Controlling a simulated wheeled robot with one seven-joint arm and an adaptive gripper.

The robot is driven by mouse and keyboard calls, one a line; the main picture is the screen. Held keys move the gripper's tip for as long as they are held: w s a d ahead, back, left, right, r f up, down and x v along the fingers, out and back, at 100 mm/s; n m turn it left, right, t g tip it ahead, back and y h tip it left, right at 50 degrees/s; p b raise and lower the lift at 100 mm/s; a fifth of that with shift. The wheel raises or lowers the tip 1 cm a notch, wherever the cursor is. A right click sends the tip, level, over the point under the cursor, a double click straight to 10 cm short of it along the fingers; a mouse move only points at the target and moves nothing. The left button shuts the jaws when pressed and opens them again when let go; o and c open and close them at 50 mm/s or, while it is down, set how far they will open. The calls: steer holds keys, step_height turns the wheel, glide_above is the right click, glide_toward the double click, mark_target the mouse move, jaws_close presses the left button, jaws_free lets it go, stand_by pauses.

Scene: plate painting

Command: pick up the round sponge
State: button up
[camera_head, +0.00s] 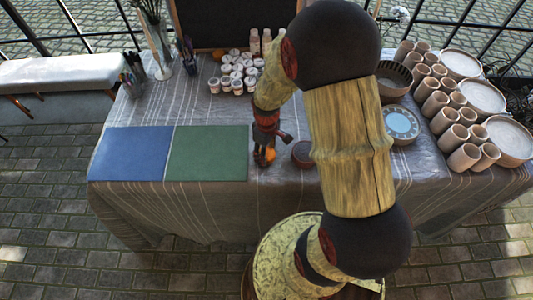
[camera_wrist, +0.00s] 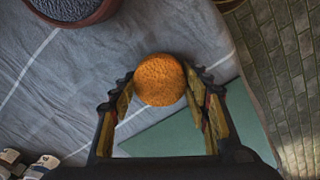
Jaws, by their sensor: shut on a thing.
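The round sponge is an orange disc (camera_wrist: 160,80) in the wrist view. It sits between the two fingertips of my gripper (camera_wrist: 162,88), with a finger against each side. In the head view, my gripper (camera_head: 264,146) points down near the table's front edge, just right of the green mat (camera_head: 208,152). A small patch of the orange sponge (camera_head: 269,154) shows at its fingertips. I cannot tell whether the sponge touches the table.
A small reddish-brown bowl (camera_head: 303,154) stands close to the right of my gripper. A blue mat (camera_head: 132,152) lies left of the green one. White paint pots (camera_head: 238,72) stand behind. Clay cups (camera_head: 450,125) and plates (camera_head: 480,97) crowd the table's right side.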

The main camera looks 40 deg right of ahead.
steer(key=shift+r, duration=0.5)
steer(key=s+r+p, duration=0.6)
steer(key=s+r, duration=0.5)
steer(key=s, duration=0.3)
steer(key=shift+r, duration=0.3)
steer(key=o, duration=0.4)
steer(key=c, duration=0.5)
